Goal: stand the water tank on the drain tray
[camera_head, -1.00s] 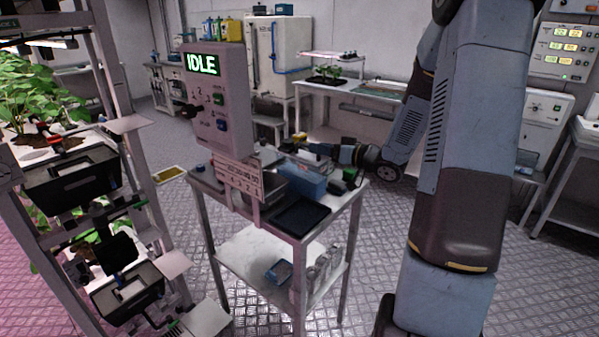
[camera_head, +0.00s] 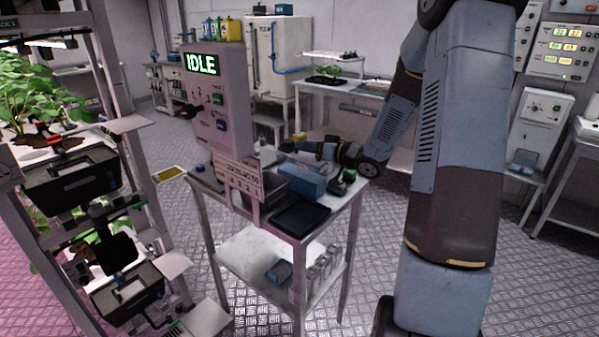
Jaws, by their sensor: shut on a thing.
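My gripper (camera_head: 312,152) is over the back of the cart, reaching in from the right. It is shut on a small pale, clear-looking thing that appears to be the water tank (camera_head: 299,149). The tank is small in the picture and its outline and lower edge are hard to make out. The drain tray appears to be the flat black tray (camera_head: 301,217) at the front right of the cart top. It looks empty. My gripper and the tank are behind it, apart from it.
A blue box (camera_head: 304,181) stands between my gripper and the black tray. A grey metal bin (camera_head: 268,184) is left of it, and a dark green-topped item (camera_head: 349,175) at right. The IDLE control box (camera_head: 217,100) rises at the cart's left. A plant rack (camera_head: 140,190) stands further left.

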